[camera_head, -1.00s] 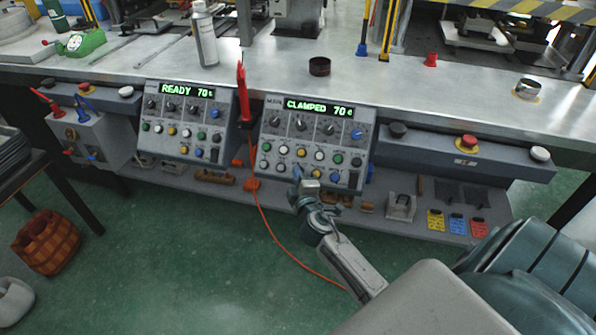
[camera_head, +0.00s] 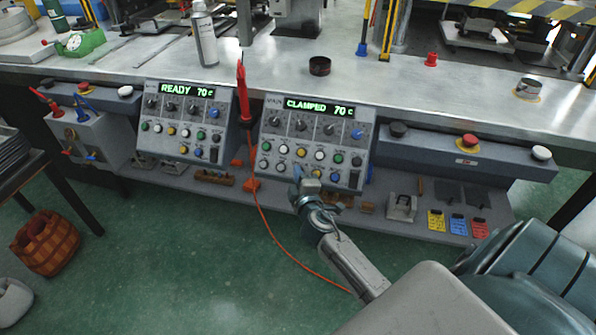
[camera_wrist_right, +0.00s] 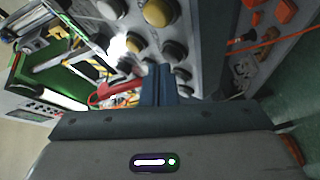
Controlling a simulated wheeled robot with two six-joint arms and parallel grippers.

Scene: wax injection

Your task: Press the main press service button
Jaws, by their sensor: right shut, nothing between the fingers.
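The main press panel (camera_head: 316,115) is a grey sloped box whose green display reads CLAMPED 70 c. It carries dark knobs and rows of round coloured buttons. Its small labels are too blurred to read, so I cannot tell which button is the service one. My right gripper (camera_head: 297,171) is shut and empty, with its blue tips at the lower button row, left of the panel's middle. In the right wrist view the shut fingers (camera_wrist_right: 158,75) point at the panel among round buttons, close to its face. Contact cannot be told. The tips hide part of the lower row. My left gripper is out of view.
A second panel (camera_head: 184,115) reading READY 70 c stands to the left. A red probe (camera_head: 244,100) with an orange cable is between the panels. A red stop button (camera_head: 468,141) sits on the bar at right. The shelf below holds a wooden block (camera_head: 214,177) and coloured tags.

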